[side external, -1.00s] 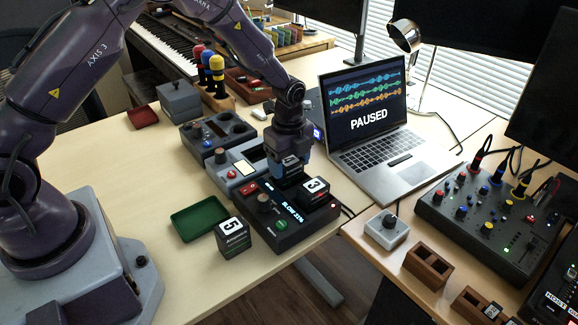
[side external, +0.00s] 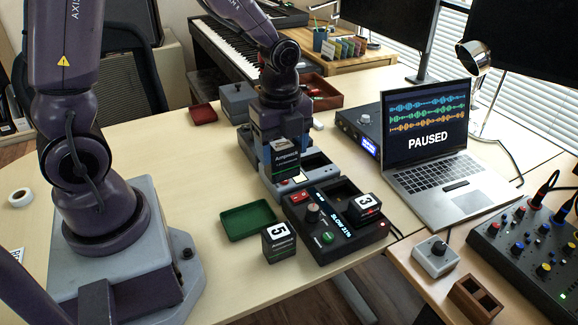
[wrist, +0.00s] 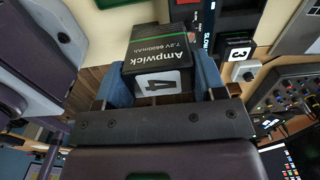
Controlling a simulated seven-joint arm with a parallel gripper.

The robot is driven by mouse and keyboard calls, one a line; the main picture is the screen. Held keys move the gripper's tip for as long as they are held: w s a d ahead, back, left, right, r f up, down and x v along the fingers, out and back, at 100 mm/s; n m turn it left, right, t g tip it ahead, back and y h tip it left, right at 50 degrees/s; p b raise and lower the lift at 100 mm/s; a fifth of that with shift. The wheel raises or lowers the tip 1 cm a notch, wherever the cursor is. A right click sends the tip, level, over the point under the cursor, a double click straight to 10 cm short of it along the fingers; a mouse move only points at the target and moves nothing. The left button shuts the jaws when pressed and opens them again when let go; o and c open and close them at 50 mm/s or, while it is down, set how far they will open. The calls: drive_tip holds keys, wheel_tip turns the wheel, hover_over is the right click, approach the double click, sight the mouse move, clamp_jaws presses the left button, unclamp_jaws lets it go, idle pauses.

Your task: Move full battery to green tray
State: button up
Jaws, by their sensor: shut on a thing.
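My gripper (side external: 284,150) is shut on a dark battery (side external: 286,162) labelled Ampwick, held in the air above the back-left edge of the charger (side external: 322,247). In the wrist view the held battery (wrist: 158,62) shows a number 4 between the blue fingers. The charger's display reads SLOW with a percentage. Battery 3 (side external: 366,206) sits in the charger's front-right slot; the slot behind it looks empty. Battery 5 (side external: 279,244) stands on the table, left of the charger. The green tray (side external: 236,235) lies empty behind battery 5.
A grey device (side external: 312,164) stands behind the held battery. An open laptop (side external: 432,165) reading PAUSED is to the right. A grey knob box (side external: 435,256), a wooden holder (side external: 474,299) and a mixer (side external: 535,258) are at right. Bare table lies left of the green tray.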

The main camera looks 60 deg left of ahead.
drive_tip(key=s+a+f, duration=0.4)
drive_tip(key=s+f, duration=0.2)
drive_tip(key=s, duration=0.1)
hover_over(249, 222)
drive_tip(key=shift+a+f, duration=0.1)
drive_tip(key=shift+f, duration=3.9)
drive_tip(key=o, duration=1.1)
drive_tip(key=shift+f, duration=0.15)
